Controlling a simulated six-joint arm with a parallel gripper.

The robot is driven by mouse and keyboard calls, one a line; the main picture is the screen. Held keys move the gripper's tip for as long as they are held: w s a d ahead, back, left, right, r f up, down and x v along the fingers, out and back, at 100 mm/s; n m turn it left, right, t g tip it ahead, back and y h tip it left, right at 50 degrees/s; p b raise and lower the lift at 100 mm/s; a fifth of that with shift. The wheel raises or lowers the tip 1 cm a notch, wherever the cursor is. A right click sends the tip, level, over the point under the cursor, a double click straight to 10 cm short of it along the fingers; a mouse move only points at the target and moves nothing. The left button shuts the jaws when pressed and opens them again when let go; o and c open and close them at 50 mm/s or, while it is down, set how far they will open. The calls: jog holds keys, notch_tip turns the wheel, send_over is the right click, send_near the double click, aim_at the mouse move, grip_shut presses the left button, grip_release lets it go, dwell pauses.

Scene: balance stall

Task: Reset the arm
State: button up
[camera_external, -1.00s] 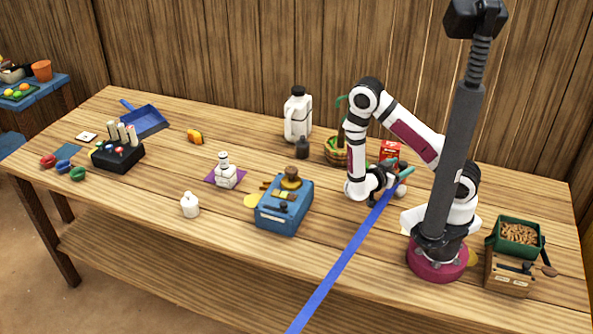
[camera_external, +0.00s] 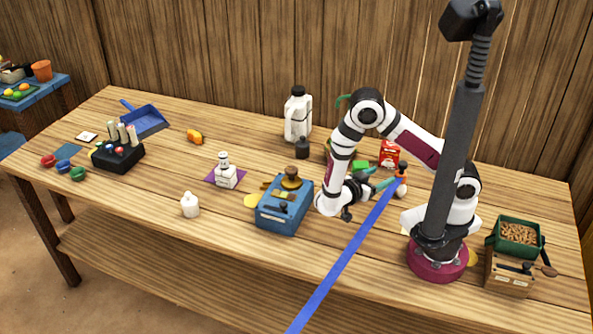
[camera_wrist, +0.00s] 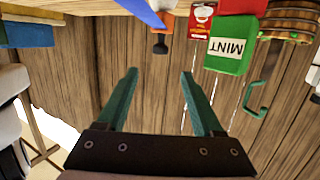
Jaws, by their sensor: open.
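A blue strip (camera_external: 345,255) runs from beside the bottle over the front edge. A red box (camera_external: 390,152) and a green MINT box (camera_wrist: 231,45) stand behind my gripper. A blue box (camera_external: 283,218) lies to the left. Bare wood lies around the white candle (camera_external: 190,207).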

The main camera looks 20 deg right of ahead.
jog(key=shift+w, duration=0.1)
jog(key=w+r, duration=0.1)
jog(key=w, duration=0.1)
jog(key=w+r+y, duration=0.1)
jog(key=w, duration=0.1)
jog(key=w+y, duration=0.1)
jog(key=w, duration=0.1)
jog(key=shift+w+d+r+t, duration=0.2)
jog(key=shift+d+r+t, duration=0.15)
jog(key=shift+r+t, duration=0.05)
jog(key=w+a+r+t+y, duration=0.2)
jog(key=w+a+t+y, duration=0.15)
jog(key=w+y, duration=0.5)
jog(key=a+r+n+g+y, duration=0.1)
jog(key=a+r+n+y, duration=0.35)
jog(key=y, duration=0.25)
jog(key=s+d+n+g, duration=0.2)
jog(key=s+d+g, duration=0.2)
jog(key=s, duration=0.8)
jog(key=s+d+n+g, duration=0.2)
jog(key=s+d+g, duration=0.2)
jog(key=s, duration=0.8)
jog(key=shift+d+r+g+h, duration=0.35)
jog(key=shift+d+r, duration=0.1)
jog(key=shift+d, duration=0.45)
